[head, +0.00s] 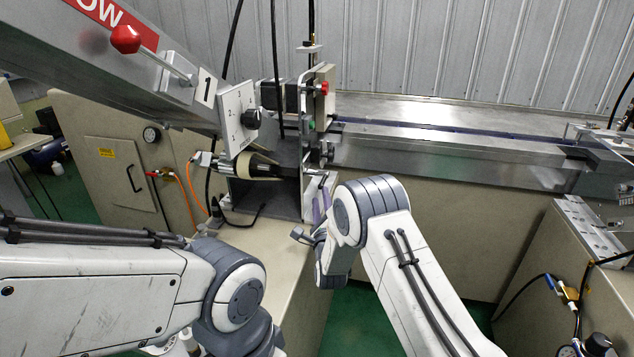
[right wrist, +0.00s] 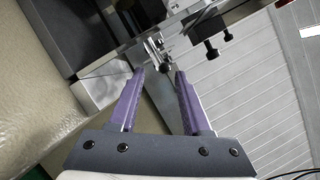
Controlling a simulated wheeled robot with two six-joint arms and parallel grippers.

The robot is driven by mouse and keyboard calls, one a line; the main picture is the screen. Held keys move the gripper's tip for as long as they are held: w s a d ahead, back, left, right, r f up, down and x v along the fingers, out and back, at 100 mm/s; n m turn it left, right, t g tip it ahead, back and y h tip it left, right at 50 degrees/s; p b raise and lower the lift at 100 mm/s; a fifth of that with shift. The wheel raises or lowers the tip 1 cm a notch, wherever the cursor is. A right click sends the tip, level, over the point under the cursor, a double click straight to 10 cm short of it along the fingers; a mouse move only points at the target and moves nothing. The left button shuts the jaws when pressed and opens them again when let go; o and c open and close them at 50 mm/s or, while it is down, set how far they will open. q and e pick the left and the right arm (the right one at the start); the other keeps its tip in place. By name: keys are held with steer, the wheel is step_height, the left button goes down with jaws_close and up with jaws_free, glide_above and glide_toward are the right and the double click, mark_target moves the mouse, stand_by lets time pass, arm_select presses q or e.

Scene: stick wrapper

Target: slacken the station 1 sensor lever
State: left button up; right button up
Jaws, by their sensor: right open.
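A small metal clamp with dark knobs (head: 327,150) sits low on the upright bracket beside the machine; I cannot tell for sure that it is the station 1 sensor lever. In the right wrist view, small metal clamp parts (right wrist: 160,54) lie just beyond the fingertips, with black knobs to their right. My right gripper (head: 319,192) is below the bracket, partly hidden by its own arm. Its purple fingers (right wrist: 158,72) are open, with nothing between them. My left arm shows at lower left; its gripper is out of view.
A sloping chute marked 1 (head: 205,87) with a red-knobbed lever (head: 125,39) hangs at upper left. A roller (head: 257,167) and an orange hose (head: 191,190) are left of the bracket. A metal conveyor (head: 450,147) runs right. Green floor is open below.

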mark_target(322, 180)
steer(key=x, duration=0.3)
steer(key=d+x, duration=0.1)
steer(key=x, duration=0.3)
steer(key=shift+w+d, duration=0.25)
steer(key=shift+w, duration=0.1)
steer(key=shift+a, duration=0.1)
jaws_close()
steer(key=shift+a+f, duration=0.1)
stand_by(0.8)
